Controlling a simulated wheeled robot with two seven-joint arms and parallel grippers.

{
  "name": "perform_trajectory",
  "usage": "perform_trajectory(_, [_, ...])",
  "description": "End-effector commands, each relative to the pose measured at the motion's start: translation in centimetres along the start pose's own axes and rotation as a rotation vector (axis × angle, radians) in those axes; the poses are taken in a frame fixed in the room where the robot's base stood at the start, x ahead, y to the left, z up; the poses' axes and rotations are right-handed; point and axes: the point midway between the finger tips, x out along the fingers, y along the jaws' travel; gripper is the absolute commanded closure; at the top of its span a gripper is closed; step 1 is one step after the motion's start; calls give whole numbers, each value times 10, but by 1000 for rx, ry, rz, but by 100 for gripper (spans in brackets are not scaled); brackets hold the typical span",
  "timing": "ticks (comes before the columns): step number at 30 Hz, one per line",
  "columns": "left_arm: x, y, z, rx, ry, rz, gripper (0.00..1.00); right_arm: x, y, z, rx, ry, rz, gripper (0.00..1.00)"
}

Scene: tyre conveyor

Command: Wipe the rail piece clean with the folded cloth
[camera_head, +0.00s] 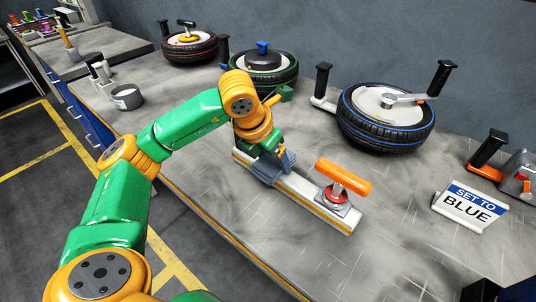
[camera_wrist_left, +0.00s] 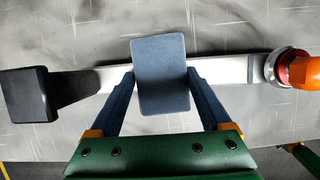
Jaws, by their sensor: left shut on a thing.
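The rail piece (camera_head: 306,196) is a long pale bar lying on the grey bench. It also shows in the left wrist view (camera_wrist_left: 230,69), running across behind the cloth. The folded cloth (camera_wrist_left: 162,72) is a blue-grey pad; it shows in the head view (camera_head: 284,162) over the rail's left half. My left gripper (camera_wrist_left: 163,100) is shut on the cloth, one finger at each side, and points down at the rail in the head view (camera_head: 270,152). Whether the cloth touches the rail is hard to tell.
An orange-handled clamp (camera_head: 343,180) stands on the rail's right part. Tyres with blue (camera_head: 385,134), green (camera_head: 268,82) and red (camera_head: 188,50) rings lie behind. A "SET TO BLUE" sign (camera_head: 470,205) stands at right. The bench in front of that sign is clear.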

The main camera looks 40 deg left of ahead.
Motion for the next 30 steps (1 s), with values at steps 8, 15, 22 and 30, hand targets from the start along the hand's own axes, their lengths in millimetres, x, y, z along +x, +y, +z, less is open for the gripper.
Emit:
perform_trajectory(8, [1,-11,0,3,2,-1,85,0,0,0,0,0,0,50])
perform_trajectory(15, [0,-20,0,3,2,-2,85,0,0,0,0,0,0,50])
perform_trajectory(22, [0,-28,0,3,1,-2,85,0,0,0,0,0,0,50])
perform_trajectory(30, [2,-24,-1,-1,2,1,85,4,0,0,0,0,0,50])
